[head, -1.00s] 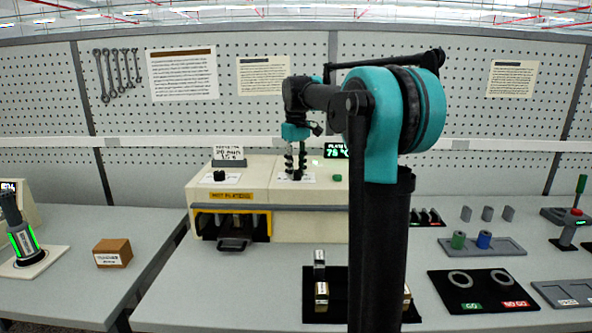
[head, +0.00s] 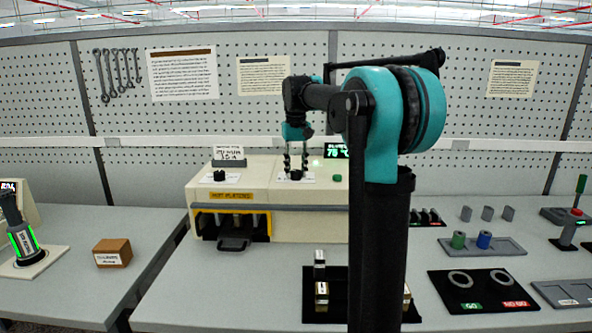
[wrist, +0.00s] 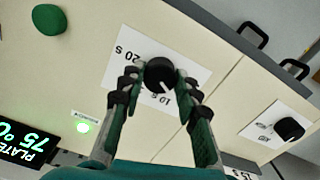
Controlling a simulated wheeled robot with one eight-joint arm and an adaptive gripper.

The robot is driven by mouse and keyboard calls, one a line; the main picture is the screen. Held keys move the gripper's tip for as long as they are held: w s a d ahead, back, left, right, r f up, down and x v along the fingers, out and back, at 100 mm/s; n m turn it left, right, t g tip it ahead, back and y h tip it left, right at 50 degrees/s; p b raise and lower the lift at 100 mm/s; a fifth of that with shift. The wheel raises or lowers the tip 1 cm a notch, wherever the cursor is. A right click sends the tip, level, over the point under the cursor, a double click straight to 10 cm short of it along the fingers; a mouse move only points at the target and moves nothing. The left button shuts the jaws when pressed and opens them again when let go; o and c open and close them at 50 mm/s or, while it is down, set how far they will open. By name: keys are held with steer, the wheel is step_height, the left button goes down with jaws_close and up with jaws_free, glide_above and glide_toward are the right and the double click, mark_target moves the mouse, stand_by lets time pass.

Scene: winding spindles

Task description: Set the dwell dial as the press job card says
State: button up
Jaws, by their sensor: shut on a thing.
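The dwell dial is a black round knob (wrist: 160,75) on a white plate (wrist: 140,55) marked 20 S and 10 S in the wrist view. Its white pointer mark is turned toward the 10 S side. My gripper (wrist: 158,80) has its two fingers closed on either side of the knob. In the head view, my gripper (head: 296,168) reaches down onto the dial on top of the cream press (head: 310,195). The job card (head: 228,153) stands at the back left of the press; its print is too small to read surely.
Another black knob (head: 219,176) sits on a white plate left of the dial. My arm hides the press's right part in the head view.

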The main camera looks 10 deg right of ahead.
steer(key=m, duration=0.4)
steer(key=shift+m, duration=0.3)
steer(key=m, duration=0.4)
steer(key=shift+m, duration=0.3)
steer(key=m, duration=0.4)
steer(key=shift+m, duration=2.3)
steer(key=o, duration=1.2)
steer(key=shift+c, duration=0.2)
